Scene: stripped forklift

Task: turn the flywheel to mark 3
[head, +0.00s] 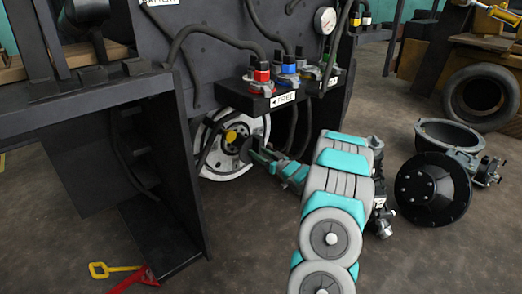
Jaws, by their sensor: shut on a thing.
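The flywheel (219,167) is a pale disc with a dark, holed centre and a yellow hub piece. It stands upright low in the dark machine frame, left of the picture's middle. My gripper (247,151) reaches in from the right and is shut at the flywheel's right side, on a part of it that the fingers hide. A thin dark bar crosses the flywheel's left side. The upper rim is partly hidden behind the frame and a hose. I cannot read any mark numbers on the wheel.
A black shelf (259,110) with red, blue and green connectors and a "FREE" label overhangs the flywheel. A dark upright panel (165,190) stands close on its left.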

